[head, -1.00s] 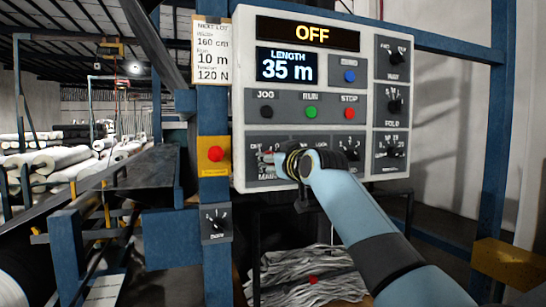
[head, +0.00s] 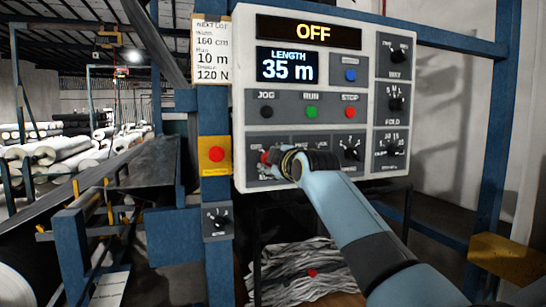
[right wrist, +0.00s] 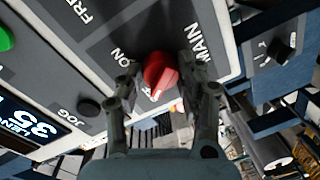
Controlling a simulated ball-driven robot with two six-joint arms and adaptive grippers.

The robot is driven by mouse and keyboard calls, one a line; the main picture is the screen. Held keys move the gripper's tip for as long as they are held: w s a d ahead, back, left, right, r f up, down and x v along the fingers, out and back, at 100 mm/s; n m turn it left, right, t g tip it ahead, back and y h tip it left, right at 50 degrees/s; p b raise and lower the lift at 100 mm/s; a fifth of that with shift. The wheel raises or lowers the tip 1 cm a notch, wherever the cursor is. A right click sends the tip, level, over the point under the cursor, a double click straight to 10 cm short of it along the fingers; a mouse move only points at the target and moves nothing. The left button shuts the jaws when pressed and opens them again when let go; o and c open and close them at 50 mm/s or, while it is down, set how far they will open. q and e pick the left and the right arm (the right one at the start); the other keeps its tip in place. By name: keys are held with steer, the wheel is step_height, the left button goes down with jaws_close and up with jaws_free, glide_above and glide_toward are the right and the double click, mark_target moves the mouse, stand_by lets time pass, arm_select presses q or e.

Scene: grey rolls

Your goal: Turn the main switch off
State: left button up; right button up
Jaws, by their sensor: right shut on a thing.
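The main switch is a red knob (right wrist: 160,70) on a dark grey plate marked MAIN, with ON lettered beside it, in the right wrist view. Its white pointer mark faces the bottom of that view, away from the ON lettering. My right gripper (right wrist: 161,76) has a finger on either side of the knob and is shut on it. In the head view the gripper (head: 280,162) covers most of the switch, and a bit of red knob (head: 265,157) shows at its left. The panel's top display (head: 306,31) reads OFF. My left gripper is not in view.
The panel (head: 345,20) also carries JOG, RUN and STOP (head: 350,112) buttons and several black knobs. A red button on a yellow box (head: 216,155) sits on the blue post left of the panel. Crumpled grey material (head: 295,270) lies below.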

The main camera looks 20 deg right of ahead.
steer(key=shift+n+p, duration=0.3)
steer(key=shift+n, duration=0.4)
steer(key=shift+f, duration=0.1)
steer(key=o, duration=1.2)
steer(key=shift+a, duration=0.1)
steer(key=shift+c, duration=0.2)
steer(key=shift+s, duration=0.1)
steer(key=s+r, duration=0.1)
steer(key=s, duration=1)
steer(key=shift+s+d, duration=0.2)
steer(key=shift+s, duration=0.2)
